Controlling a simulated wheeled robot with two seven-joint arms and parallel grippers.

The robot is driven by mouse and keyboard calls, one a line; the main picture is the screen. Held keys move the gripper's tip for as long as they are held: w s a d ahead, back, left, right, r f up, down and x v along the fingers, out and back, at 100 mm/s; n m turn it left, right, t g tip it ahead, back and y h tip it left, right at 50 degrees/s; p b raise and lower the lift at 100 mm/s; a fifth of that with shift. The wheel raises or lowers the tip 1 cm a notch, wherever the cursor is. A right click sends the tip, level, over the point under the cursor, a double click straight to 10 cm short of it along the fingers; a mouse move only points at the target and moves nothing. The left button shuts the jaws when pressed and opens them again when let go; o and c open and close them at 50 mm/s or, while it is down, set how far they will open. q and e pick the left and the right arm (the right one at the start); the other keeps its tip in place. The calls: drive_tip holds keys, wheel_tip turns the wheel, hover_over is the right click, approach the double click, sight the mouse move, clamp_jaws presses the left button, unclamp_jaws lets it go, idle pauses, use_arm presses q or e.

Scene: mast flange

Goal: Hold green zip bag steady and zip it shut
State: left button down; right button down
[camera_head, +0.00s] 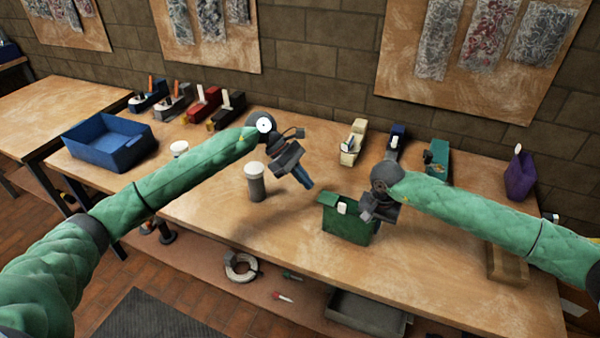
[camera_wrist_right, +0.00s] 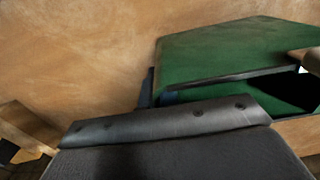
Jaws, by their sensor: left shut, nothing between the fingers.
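The green zip bag (camera_head: 345,225) stands upright on the workbench, right of centre. A white tab (camera_head: 342,207) shows at its upper edge. In the right wrist view the bag (camera_wrist_right: 225,50) shows a dark gap along its mouth, and the pale tab (camera_wrist_right: 311,60) is at the right edge. My right gripper (camera_head: 366,215) is at the bag's right upper side; its fingers are mostly hidden, and I cannot tell whether they grip the bag. My left gripper (camera_head: 304,180) is shut and empty, above the bench to the left of the bag and apart from it.
A grey cylinder with a white lid (camera_head: 256,183) stands left of my left gripper. A blue bin (camera_head: 108,142) is at the left. A cream block-like object (camera_head: 353,143), a teal one (camera_head: 437,158) and a purple bag (camera_head: 520,177) stand toward the back. A wooden block (camera_head: 507,265) lies right.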

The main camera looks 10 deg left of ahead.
sight(343, 203)
use_arm(q)
drive_tip(key=d+f, duration=0.1)
drive_tip(key=d, duration=0.1)
drive_tip(key=s+d+f, duration=0.1)
drive_tip(key=d, duration=0.1)
drive_tip(key=d+f, duration=0.1)
drive_tip(key=d, duration=0.1)
drive_tip(key=shift+s+d+f, duration=0.15)
drive_tip(key=shift+s+f, duration=0.05)
drive_tip(key=shift+s, duration=0.1)
drive_tip(key=shift+s+d, duration=0.1)
drive_tip(key=shift+d, duration=0.35)
drive_tip(key=d, duration=0.2)
drive_tip(key=s+d, duration=0.1)
drive_tip(key=d, duration=0.1)
drive_tip(key=shift+a, duration=0.2)
